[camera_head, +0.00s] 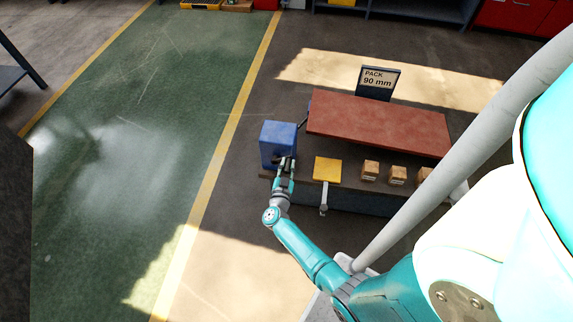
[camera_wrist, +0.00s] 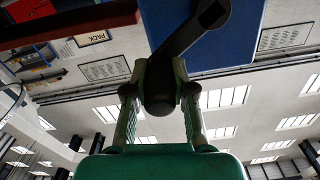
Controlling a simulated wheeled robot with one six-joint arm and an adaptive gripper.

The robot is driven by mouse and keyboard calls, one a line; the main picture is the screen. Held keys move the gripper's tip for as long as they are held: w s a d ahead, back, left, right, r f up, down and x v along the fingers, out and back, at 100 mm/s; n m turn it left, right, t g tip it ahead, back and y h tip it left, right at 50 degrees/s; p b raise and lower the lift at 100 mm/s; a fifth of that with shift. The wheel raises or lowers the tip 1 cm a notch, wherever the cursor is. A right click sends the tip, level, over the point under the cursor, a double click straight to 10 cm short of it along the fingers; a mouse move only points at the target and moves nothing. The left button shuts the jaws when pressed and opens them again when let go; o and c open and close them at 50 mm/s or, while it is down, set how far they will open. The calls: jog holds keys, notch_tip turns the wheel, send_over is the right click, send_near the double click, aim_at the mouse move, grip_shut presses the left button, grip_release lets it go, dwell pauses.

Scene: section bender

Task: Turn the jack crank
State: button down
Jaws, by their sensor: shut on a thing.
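The blue jack box (camera_head: 277,136) stands at the left end of the dark bench. It also shows at the top of the wrist view (camera_wrist: 235,38). The dark crank (camera_wrist: 190,38) has an arm that slants from a hub in front of the blue box down to a rounded handle (camera_wrist: 158,98). My gripper (camera_head: 285,170) is at the front of the box. In the wrist view its two fingers (camera_wrist: 159,92) stand on either side of the handle and are shut on it. In the head view the crank is small and partly hidden by my gripper.
A long red-brown slab (camera_head: 380,123) lies at the back of the bench, with a "PACK 90 mm" sign (camera_head: 377,82) behind it. A yellow block (camera_head: 327,169) and small wooden blocks (camera_head: 370,171) sit right of my gripper. The green floor (camera_head: 130,160) at left is clear.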

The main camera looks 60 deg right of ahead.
jog(key=c, duration=1)
grip_release()
jog(key=shift+o, duration=0.2)
jog(key=v, duration=1.2)
jog(key=shift+s, duration=0.1)
